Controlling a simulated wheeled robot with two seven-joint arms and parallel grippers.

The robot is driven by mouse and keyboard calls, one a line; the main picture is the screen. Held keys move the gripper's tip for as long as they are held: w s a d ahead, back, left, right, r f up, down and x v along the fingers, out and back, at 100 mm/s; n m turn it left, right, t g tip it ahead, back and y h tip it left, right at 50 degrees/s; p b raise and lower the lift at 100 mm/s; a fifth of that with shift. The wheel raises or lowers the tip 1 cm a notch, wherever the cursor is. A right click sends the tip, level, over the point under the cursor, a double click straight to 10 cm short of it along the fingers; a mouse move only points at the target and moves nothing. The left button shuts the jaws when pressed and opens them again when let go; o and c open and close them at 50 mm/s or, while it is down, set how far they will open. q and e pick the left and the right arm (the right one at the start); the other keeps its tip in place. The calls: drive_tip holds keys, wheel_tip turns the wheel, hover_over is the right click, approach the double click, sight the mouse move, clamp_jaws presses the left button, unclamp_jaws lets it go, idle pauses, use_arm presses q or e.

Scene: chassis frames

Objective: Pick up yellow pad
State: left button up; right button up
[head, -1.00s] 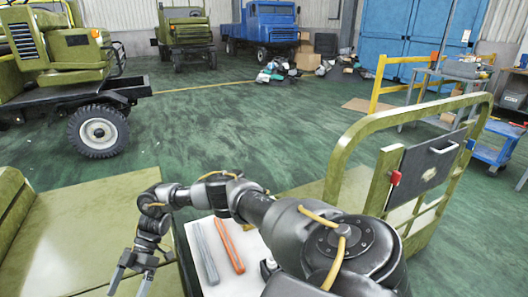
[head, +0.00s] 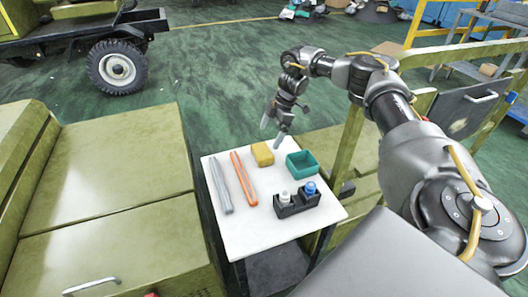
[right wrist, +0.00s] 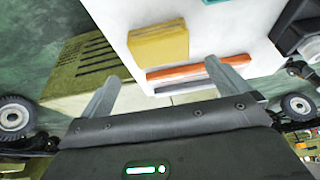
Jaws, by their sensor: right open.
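The yellow pad (head: 262,154) lies near the back edge of a small white-topped table (head: 240,235). It is a flat yellow block, and it also shows in the right wrist view (right wrist: 158,45). My right gripper (head: 272,132) is open and empty, just behind and slightly right of the pad in the head view, above the table's back edge. In the right wrist view the two fingers (right wrist: 165,85) are spread apart, with the pad beyond them and not between them. My left gripper does not show.
On the table, a grey bar (head: 221,186) and an orange bar (head: 243,178) lie left of the pad. A teal tray (head: 302,164) sits to its right. A black holder (head: 297,203) with two bottles stands in front. Olive cabinets (head: 110,180) flank the table's left; an olive rail stands right.

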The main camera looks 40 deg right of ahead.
sight(262, 150)
drive_tip(key=shift+x, duration=4.35)
drive_tip(key=shift+r, duration=0.1)
drive_tip(key=c, duration=0.7)
